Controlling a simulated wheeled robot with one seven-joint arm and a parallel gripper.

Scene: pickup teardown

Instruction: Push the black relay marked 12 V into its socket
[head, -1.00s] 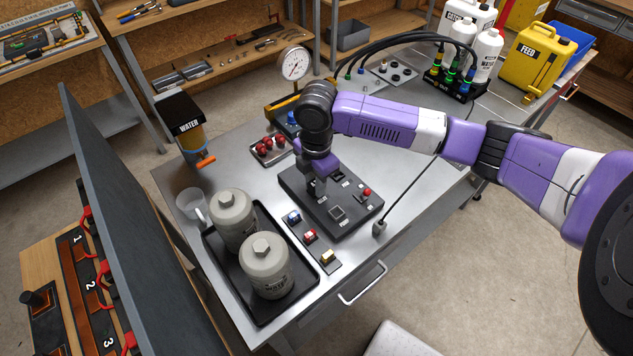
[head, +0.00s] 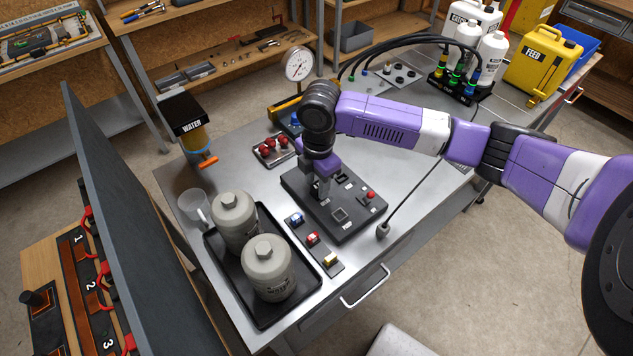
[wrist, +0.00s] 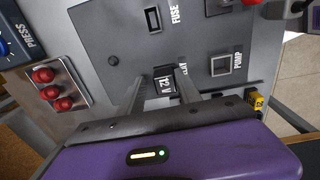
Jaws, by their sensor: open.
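The black relay (wrist: 163,84), with its white 12 V label upside down in the wrist view, is at the spot on the black panel (wrist: 115,50) lettered for the relay. Its socket is covered by it, and I cannot tell how deep it sits. My gripper (wrist: 160,80) is open, with one finger on each side of the relay; whether they touch it is unclear. In the head view my gripper (head: 320,192) points down over the left part of the panel (head: 345,228) and hides the relay.
The panel also has a fuse slot (wrist: 153,19), a pump socket (wrist: 220,66) and a red knob (head: 371,195). A strip (head: 322,252) with small blue, red and yellow parts lies in front. A black tray (head: 283,316) with two grey canisters is at left. A cable runs at right.

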